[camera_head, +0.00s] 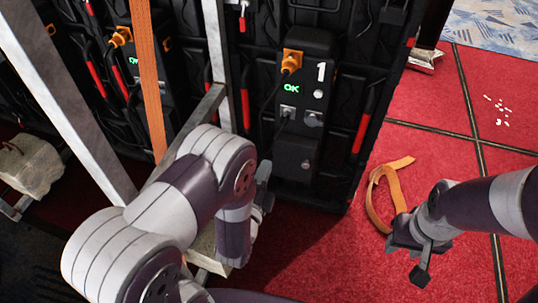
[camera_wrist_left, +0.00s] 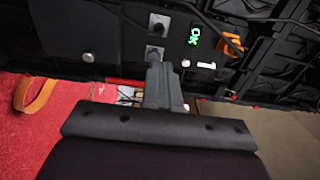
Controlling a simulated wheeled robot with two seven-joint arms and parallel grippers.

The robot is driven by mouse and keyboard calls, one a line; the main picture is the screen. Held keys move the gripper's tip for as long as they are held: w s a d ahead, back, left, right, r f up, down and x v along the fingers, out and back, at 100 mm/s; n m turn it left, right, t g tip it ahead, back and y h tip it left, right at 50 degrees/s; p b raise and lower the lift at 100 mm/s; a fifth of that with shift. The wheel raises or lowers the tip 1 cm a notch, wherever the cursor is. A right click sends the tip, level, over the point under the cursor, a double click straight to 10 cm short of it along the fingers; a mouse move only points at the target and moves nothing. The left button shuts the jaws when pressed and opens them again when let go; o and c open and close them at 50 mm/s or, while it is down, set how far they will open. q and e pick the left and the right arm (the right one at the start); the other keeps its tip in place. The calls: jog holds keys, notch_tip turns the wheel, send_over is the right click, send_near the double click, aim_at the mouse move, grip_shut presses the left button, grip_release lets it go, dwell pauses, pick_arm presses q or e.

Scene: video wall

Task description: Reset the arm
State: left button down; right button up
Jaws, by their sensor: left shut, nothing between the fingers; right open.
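My left gripper (camera_head: 264,188) is low in front of the black power box marked 1 (camera_head: 302,140), mostly hidden behind my left arm in the head view. In the left wrist view its fingers (camera_wrist_left: 155,65) are shut and empty, pointing at the black panel near a socket. Whether they touch it cannot be told. My right gripper (camera_head: 418,258) is open and empty above the red carpet at the right. The box shows a green OK (camera_head: 291,88), an orange plug (camera_head: 291,60) at its top and a black cable plugged in below.
An orange strap (camera_head: 386,190) lies on the red carpet (camera_head: 500,150) beside my right gripper. Metal struts (camera_head: 75,105) and a hanging orange strap (camera_head: 148,80) stand left of the box. A sandbag (camera_head: 28,163) sits at far left. Carpet at the right is mostly clear.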

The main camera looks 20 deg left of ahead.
pick_arm(q)
jog(key=shift+s, duration=0.3)
